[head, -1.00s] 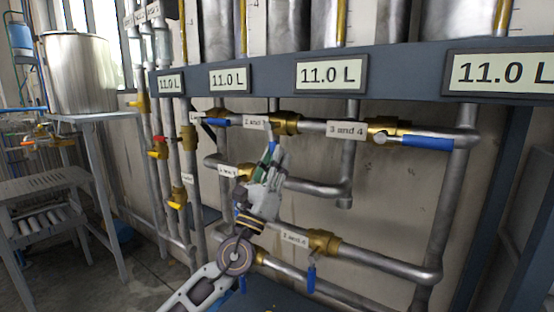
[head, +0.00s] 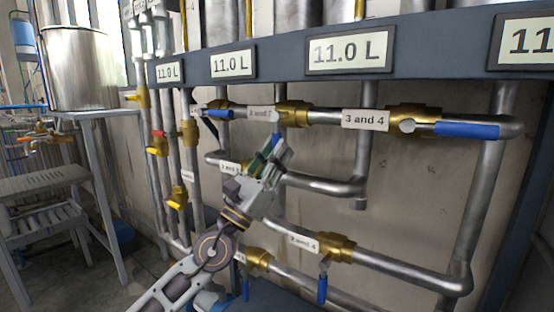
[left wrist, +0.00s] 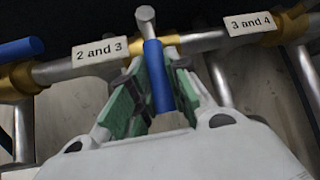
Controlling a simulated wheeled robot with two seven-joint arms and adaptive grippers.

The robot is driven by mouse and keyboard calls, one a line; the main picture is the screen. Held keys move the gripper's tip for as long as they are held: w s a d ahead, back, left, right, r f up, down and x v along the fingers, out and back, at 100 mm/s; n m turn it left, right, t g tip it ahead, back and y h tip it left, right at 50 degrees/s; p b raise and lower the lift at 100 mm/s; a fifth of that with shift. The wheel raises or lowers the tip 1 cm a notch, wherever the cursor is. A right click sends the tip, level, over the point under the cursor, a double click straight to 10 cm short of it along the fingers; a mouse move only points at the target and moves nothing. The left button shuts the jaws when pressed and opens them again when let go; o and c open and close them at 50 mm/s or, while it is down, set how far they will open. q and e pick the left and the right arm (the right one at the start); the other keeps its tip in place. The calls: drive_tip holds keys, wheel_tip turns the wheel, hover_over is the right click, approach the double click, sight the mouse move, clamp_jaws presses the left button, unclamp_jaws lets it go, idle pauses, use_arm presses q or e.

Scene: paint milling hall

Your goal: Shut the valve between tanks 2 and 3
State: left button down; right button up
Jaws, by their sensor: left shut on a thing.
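The valve labelled "2 and 3" (head: 293,112) is a brass body on the upper pipe. In the left wrist view its brass body (left wrist: 168,42) sits just right of the "2 and 3" label (left wrist: 100,51). Its blue lever handle (left wrist: 157,80) points down, across the pipe. My left gripper (head: 272,150) is at this handle, below the pipe. In the left wrist view its green-padded fingers stand on both sides of the handle, shut on it. In the head view the gripper hides most of the handle. My right gripper is in neither view.
The upper "3 and 4" valve (head: 415,119) has its blue handle along the pipe. A lower pipe row carries another valve (head: 337,248) with its handle hanging down. A metal table with a steel drum (head: 82,72) stands at left. Gauges reading 11.0 L line the beam (head: 280,62).

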use_arm(q)
drive_tip(key=shift+a, duration=0.1)
idle(0.3)
drive_tip(key=c, duration=1.3)
unclamp_jaws()
drive_tip(key=shift+c, duration=0.2)
drive_tip(key=shift+f, duration=0.15)
drive_tip(key=v, duration=1.1)
drive_tip(key=shift+s+a+f, duration=0.2)
drive_tip(key=shift+f, duration=0.05)
drive_tip(key=shift+s+a, duration=0.1)
